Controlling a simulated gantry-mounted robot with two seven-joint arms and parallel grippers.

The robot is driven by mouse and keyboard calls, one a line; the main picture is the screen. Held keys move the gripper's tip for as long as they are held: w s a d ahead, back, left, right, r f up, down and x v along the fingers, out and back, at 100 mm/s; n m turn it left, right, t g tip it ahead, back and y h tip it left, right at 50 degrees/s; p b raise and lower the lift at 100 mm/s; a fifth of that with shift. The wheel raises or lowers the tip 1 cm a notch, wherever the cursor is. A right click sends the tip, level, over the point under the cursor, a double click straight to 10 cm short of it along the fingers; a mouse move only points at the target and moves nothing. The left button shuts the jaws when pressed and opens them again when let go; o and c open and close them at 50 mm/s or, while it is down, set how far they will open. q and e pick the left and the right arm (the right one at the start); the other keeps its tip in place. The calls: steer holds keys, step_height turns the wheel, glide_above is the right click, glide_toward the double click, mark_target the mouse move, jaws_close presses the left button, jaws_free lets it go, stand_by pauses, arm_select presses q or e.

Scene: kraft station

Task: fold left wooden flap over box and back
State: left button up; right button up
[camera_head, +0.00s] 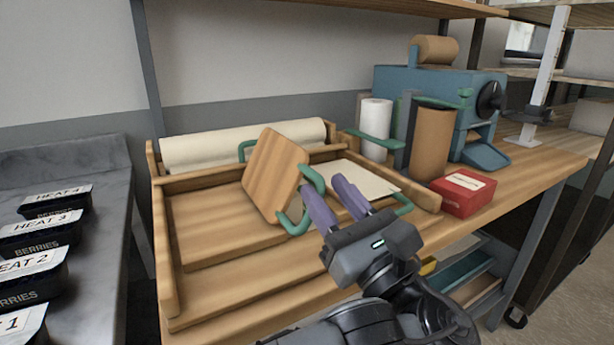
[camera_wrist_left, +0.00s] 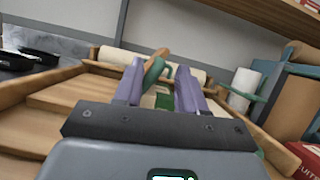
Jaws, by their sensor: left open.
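The wooden flap (camera_head: 274,172) is a light board with green handles, standing tilted up over the middle of the wooden box (camera_head: 162,250). In the left wrist view the flap (camera_wrist_left: 155,62) shows nearly edge-on, with a green handle (camera_wrist_left: 153,74) between the fingers. My left gripper (camera_head: 323,186) has purple fingers and is open, just right of the flap's handle (camera_head: 314,178). In the left wrist view the fingers (camera_wrist_left: 158,80) are spread either side of the handle; I cannot tell whether they touch it. My right gripper is not in view.
A pale sheet (camera_head: 362,180) lies right of the flap. A paper roll (camera_head: 240,146) lies behind the box. A white roll (camera_head: 375,128), a brown roll (camera_head: 432,145), a blue machine (camera_head: 400,80) and a red box (camera_head: 466,192) stand right. Black containers (camera_head: 40,232) line the left counter.

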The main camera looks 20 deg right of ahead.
mark_target(308, 168)
arm_select(q)
steer(key=b+x, duration=0.1)
steer(key=x, duration=0.4)
steer(key=shift+f, duration=0.1)
steer(key=shift+w+r+b, duration=0.35)
steer(key=shift+w+b, duration=0.05)
steer(key=shift+w, duration=0.15)
jaws_close()
